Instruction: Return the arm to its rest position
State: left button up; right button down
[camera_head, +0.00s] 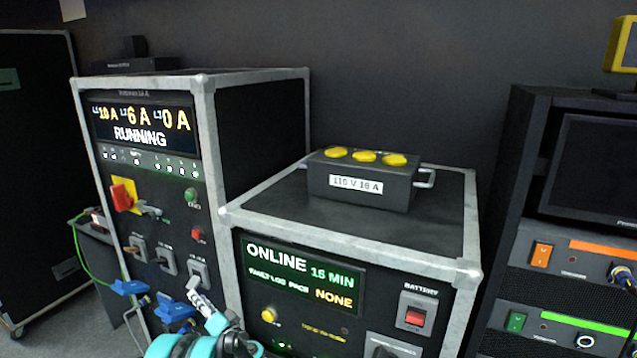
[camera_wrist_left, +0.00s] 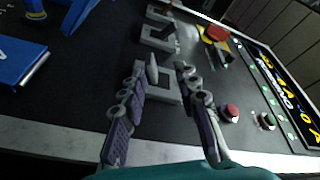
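My left gripper (camera_head: 198,300) is at the lower left in the head view, in front of the tall rack's lower panel. Its teal arm comes in from the bottom edge. In the left wrist view the gripper (camera_wrist_left: 161,72) shows two grey fingers spread apart with nothing held between them. A grey bracket-like fitting (camera_wrist_left: 166,92) on the dark panel shows beyond the fingertips; I cannot tell whether they touch it. My right gripper and arm are not in view.
The tall rack (camera_head: 258,125) reads RUNNING and has a red-yellow switch (camera_head: 123,195). Blue connectors (camera_head: 172,312) are near the gripper. The lower rack (camera_head: 350,235) carries a box with yellow caps (camera_head: 358,182). Another rack (camera_head: 530,130) stands right.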

pick_arm(q)
jog(key=s+d+r+n+g+h, duration=0.1)
jog(key=s+d+r+g+h, duration=0.15)
jog(key=s, duration=0.35)
jog(key=s+d+r+n+g+h, duration=0.1)
jog(key=s+r+h, duration=0.25)
jog(key=s, duration=0.35)
jog(key=s+d+f+g+h, duration=0.1)
jog(key=s+d+h, duration=0.3)
jog(key=s+d, duration=0.4)
jog(key=s+d+f+h, duration=0.3)
jog(key=s+d, duration=0.5)
jog(key=s, duration=0.6)
jog(key=shift+g+h, duration=0.35)
jog(key=shift+h, duration=0.35)
jog(key=shift+s, duration=0.1)
